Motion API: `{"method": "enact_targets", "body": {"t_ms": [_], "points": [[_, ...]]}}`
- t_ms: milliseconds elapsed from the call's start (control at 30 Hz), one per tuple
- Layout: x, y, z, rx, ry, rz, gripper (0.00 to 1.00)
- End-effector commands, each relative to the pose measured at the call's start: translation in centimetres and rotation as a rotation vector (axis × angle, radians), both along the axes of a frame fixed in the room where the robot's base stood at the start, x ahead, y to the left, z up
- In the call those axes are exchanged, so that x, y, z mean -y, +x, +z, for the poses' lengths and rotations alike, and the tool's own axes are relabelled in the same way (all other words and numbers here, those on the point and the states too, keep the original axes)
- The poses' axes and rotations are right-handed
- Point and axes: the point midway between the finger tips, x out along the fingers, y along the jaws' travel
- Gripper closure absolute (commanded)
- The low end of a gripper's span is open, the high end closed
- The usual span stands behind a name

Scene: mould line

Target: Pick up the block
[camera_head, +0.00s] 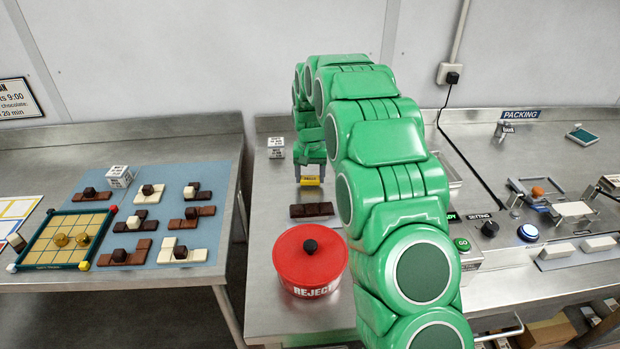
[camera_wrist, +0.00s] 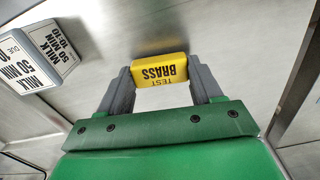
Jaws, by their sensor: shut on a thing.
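The block (camera_wrist: 160,69) is yellow with dark lettering that reads TEST BRASS, upside down in the wrist view. My gripper (camera_wrist: 160,82) has its two grey fingers on either side of the block and is shut on it at the fingertips. In the head view the yellow block (camera_head: 310,181) shows below my gripper (camera_head: 310,172), over the steel table behind a dark chocolate bar. I cannot tell whether the block touches the table. My green arm hides part of the table to the right.
A red REJECT pot (camera_head: 310,262) with a black knob stands in front of the dark chocolate bar (camera_head: 311,210). A white lettered cube (camera_head: 276,147) stands behind left. The left table (camera_head: 60,300) holds a blue mat (camera_head: 222,180) with chocolate pieces. A control box (camera_head: 468,262) is right of my arm.

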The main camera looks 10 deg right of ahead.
Motion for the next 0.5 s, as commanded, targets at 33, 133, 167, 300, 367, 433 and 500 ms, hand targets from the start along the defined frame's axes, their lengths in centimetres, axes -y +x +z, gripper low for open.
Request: {"method": "enact_targets", "body": {"t_ms": [33,133,167,300,367,433,500], "points": [[0.0,0.1,0.6,0.003,0.001,0.0,0.64],[0.0,0.1,1.7,0.003,0.001,0.0,0.64],[0.0,0.0,2.1,0.002,0.0,0.0,0.64],[0.1,-0.8,3.0,-0.001,0.0,0.0,0.64],[0.1,-1.1,3.5,-0.001,0.0,0.0,0.64],[0.2,-1.7,4.2,0.0,0.0,0.0,0.64],[0.2,-2.3,4.9,0.0,0.0,0.0,0.64]]}}
